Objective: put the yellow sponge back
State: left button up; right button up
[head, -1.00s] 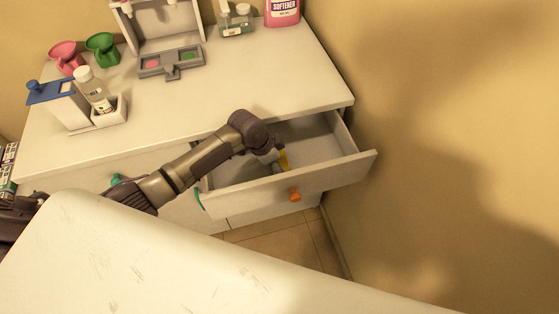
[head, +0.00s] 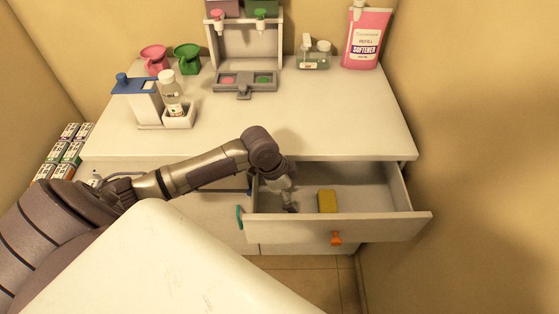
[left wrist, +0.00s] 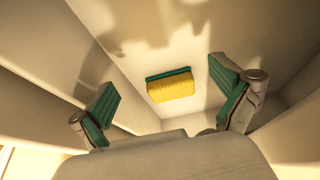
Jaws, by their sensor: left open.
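The yellow sponge (head: 327,201) lies on the floor of the open drawer (head: 372,200), right of my left gripper. In the left wrist view the sponge (left wrist: 171,88) shows a green side and lies beyond the fingertips, apart from them. My left gripper (head: 286,192) reaches down into the left part of the drawer. In the left wrist view its green-padded fingers (left wrist: 168,100) are spread wide with nothing between them. My right gripper is in neither view.
On the countertop stand a dispenser rack (head: 246,85), pink softener (head: 367,38), a green scoop (head: 188,58), a pink scoop (head: 154,60) and a caddy with a bottle (head: 171,95). A white surface (head: 170,265) fills the foreground.

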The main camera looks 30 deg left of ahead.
pick_arm(q)
jog(key=shift+s+a, duration=0.55)
jog(key=shift+a, duration=0.2)
jog(key=shift+s+a, duration=0.5)
jog(key=shift+a, duration=0.25)
jog(key=shift+d, duration=0.1)
